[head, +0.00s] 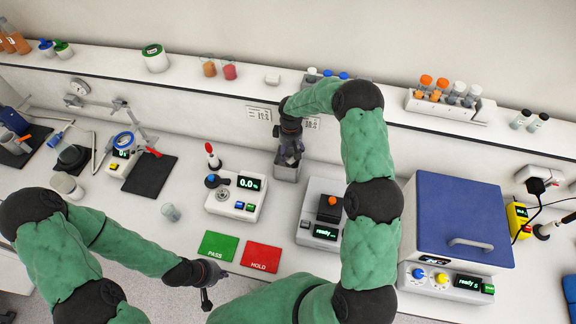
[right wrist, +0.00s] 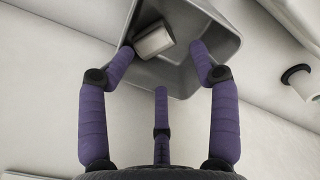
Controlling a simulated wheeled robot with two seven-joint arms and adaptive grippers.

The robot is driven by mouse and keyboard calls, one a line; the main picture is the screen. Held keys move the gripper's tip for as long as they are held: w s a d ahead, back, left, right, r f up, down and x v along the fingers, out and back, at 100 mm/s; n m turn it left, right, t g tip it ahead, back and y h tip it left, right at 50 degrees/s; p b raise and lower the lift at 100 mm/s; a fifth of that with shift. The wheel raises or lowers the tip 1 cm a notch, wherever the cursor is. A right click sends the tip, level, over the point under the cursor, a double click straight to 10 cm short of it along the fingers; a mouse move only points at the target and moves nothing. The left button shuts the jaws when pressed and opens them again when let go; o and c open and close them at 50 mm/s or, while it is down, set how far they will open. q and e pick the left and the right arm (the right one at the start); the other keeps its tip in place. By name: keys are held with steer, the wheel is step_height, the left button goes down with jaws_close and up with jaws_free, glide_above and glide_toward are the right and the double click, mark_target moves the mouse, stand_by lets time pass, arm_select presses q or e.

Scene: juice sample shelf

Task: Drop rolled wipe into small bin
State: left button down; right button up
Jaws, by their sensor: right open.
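The small bin (head: 286,172) is a grey open box on the bench near the back ledge in the head view. In the right wrist view the bin (right wrist: 226,36) shows from above, with the pale rolled wipe (right wrist: 153,41) lying inside it, apart from the fingers. My right gripper (right wrist: 160,62) is open, its purple fingertips at the bin's mouth and near rim. In the head view the right gripper (head: 290,150) is just above the bin and hides part of its opening. My left gripper (head: 206,292) is low at the front edge of the bench, away from the bin; its jaws are too small to read.
A device reading 0.0 (head: 236,198) stands left of the bin, and a device reading ready (head: 324,215) stands right of it. Green PASS (head: 218,246) and red HOLD (head: 261,257) mats lie in front. The back ledge (head: 200,78) holds jars and a tube rack (head: 440,102).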

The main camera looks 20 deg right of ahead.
steer(key=shift+w+d+r, duration=0.1)
steer(key=shift+r, duration=0.05)
step_height(320, 180, up, 12)
stand_by(0.5)
steer(key=shift+f, duration=0.2)
